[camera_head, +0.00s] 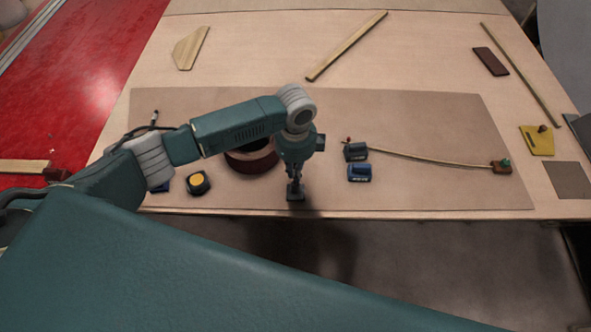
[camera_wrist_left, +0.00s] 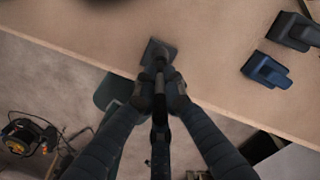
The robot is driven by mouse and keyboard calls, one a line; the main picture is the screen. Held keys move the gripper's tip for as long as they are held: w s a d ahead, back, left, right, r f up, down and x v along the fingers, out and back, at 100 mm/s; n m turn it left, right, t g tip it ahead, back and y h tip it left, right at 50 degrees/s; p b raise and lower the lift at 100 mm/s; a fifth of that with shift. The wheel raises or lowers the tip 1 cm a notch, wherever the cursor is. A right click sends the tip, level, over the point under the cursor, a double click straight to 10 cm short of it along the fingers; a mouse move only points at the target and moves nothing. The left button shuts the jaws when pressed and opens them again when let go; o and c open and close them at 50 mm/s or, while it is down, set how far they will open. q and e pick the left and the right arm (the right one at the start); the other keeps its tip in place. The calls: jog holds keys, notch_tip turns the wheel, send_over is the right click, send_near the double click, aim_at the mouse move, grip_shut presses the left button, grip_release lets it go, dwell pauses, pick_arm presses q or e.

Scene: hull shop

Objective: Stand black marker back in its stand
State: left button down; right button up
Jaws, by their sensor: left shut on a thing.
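My left gripper (camera_head: 296,183) points down near the front edge of the mat. In the left wrist view its fingers (camera_wrist_left: 160,92) are shut on the black marker (camera_wrist_left: 160,112), a dark rod between them. The stand (camera_wrist_left: 158,50) is a small dark square block on the table just beyond the fingertips; it also shows under the gripper in the head view (camera_head: 296,196). The marker's end lines up with the stand, but I cannot tell whether it is inside or just above it. My right gripper is not in view.
A brown mat (camera_head: 430,115) covers the table's middle. A round dark red object (camera_head: 252,163) and a tape measure (camera_head: 198,182) lie left. The table's front edge is close.

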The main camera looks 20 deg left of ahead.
pick_arm(q)
jog(key=shift+f, duration=0.1)
dwell(0.8)
jog(key=shift+f, duration=0.45)
dwell(0.6)
jog(key=shift+f+p, duration=0.2)
jog(key=shift+p, duration=0.1)
dwell(0.7)
jog(key=c, duration=1.8)
grip_release()
jog(key=shift+o, duration=0.2)
jog(key=shift+r, duration=0.1)
jog(key=shift+w+r, duration=0.1)
jog(key=shift+r, duration=0.25)
notch_tip(320, 180, up, 11)
jog(key=shift+r, duration=0.1)
